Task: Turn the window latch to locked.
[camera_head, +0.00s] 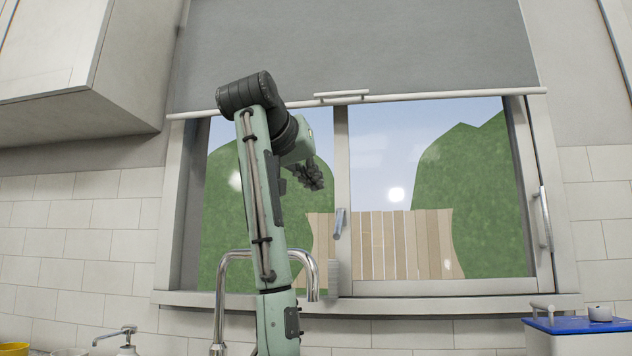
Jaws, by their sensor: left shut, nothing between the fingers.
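The window (440,287) has two panes, with a pale centre post between them. A small grey metal latch (340,222) sits on the centre post, its lever close to upright and slightly tilted. My left arm rises from the bottom and bends near the top of the left pane. My left gripper (314,178) is dark and shut, with nothing in it. In the picture it shows just left of the centre post, above and left of the latch, apart from it. My right gripper is out of view.
A grey roller blind (350,50) covers the top. A metal handle (544,218) is on the right frame. A curved faucet (222,290) stands below, partly behind my arm. A soap pump (127,338) and a blue-lidded container (580,326) stand at the bottom.

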